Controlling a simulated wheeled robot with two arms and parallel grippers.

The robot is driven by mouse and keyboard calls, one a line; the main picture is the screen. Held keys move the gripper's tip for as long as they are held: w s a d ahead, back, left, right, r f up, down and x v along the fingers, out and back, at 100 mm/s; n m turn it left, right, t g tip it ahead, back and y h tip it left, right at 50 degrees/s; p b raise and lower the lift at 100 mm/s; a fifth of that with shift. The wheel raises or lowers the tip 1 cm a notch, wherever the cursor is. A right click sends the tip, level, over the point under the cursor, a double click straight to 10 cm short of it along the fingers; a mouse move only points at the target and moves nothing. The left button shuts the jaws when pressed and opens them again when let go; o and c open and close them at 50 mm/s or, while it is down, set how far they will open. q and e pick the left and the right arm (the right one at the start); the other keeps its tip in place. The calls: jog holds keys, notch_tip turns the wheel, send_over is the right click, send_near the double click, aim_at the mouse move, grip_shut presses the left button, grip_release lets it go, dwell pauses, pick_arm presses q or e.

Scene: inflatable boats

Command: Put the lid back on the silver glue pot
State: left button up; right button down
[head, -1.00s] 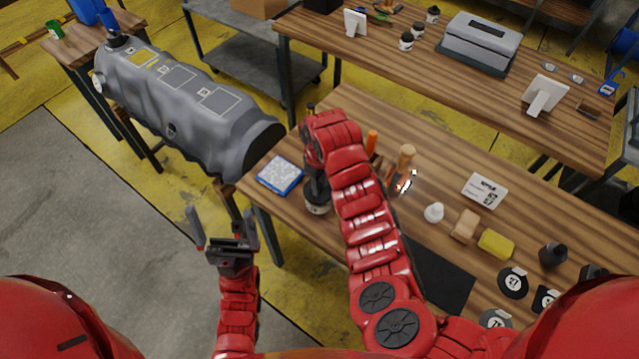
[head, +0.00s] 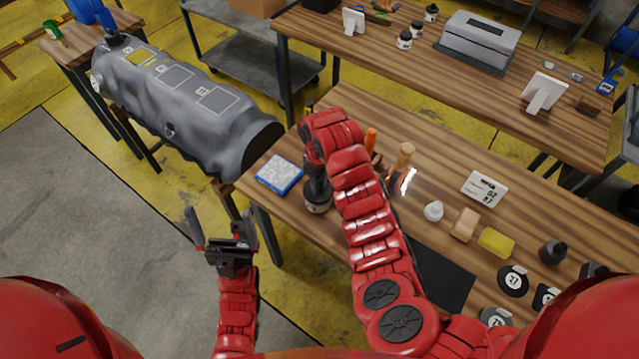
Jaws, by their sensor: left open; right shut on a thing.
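I cannot tell whether the lid touches the pot's rim. My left gripper (head: 220,220) is open and empty, off the bench's left edge above the floor.
A blue-edged box (head: 279,175) lies left of the pot. A grey inflatable tube (head: 185,100) lies at the left. Several jars stand on the back bench (head: 480,85).

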jog(key=shift+f+b, duration=0.25)
jog(key=shift+b, duration=0.4)
dwell(1.0)
dwell(0.4)
jog(key=shift+c, duration=0.4)
grip_release()
jog(key=shift+r, duration=0.15)
jog(key=shift+r+p, duration=0.85)
jog(key=shift+r, duration=0.55)
notch_tip(320, 180, up, 4)
jog(key=p, duration=0.4)
